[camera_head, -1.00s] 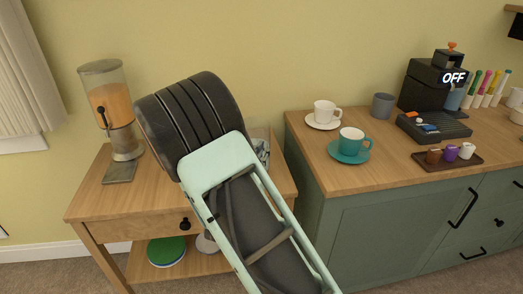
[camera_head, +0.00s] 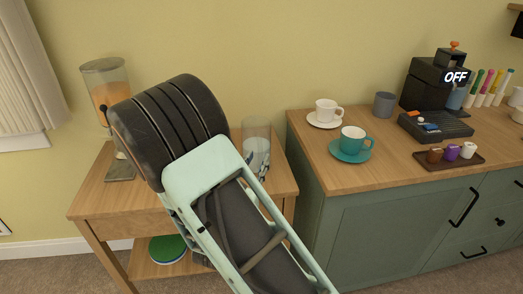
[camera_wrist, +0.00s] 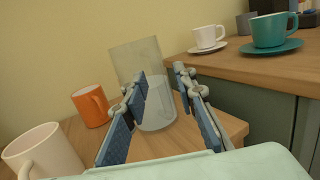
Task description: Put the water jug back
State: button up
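The water jug (camera_wrist: 156,110) is a clear, upright vessel with what looks like water in its lower part. It stands on the wooden side table (camera_wrist: 225,128), near its right edge. In the head view the jug (camera_head: 257,140) shows just right of my arm, which hides its lower left. In the wrist view my gripper (camera_wrist: 161,75) is open, with its two blue-padded fingers apart. The jug appears between and beyond the fingers, partly covered by the left one. I cannot tell whether they touch it.
An orange mug (camera_wrist: 92,107) and a cream mug (camera_wrist: 42,152) stand left of the jug. A juice dispenser (camera_head: 104,80) is at the table's left. The higher green cabinet (camera_head: 400,215) on the right holds cups, a tray and a black coffee machine (camera_head: 433,88) reading OFF.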

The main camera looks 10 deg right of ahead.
jog(key=v, duration=0.6)
jog(key=shift+w, duration=0.1)
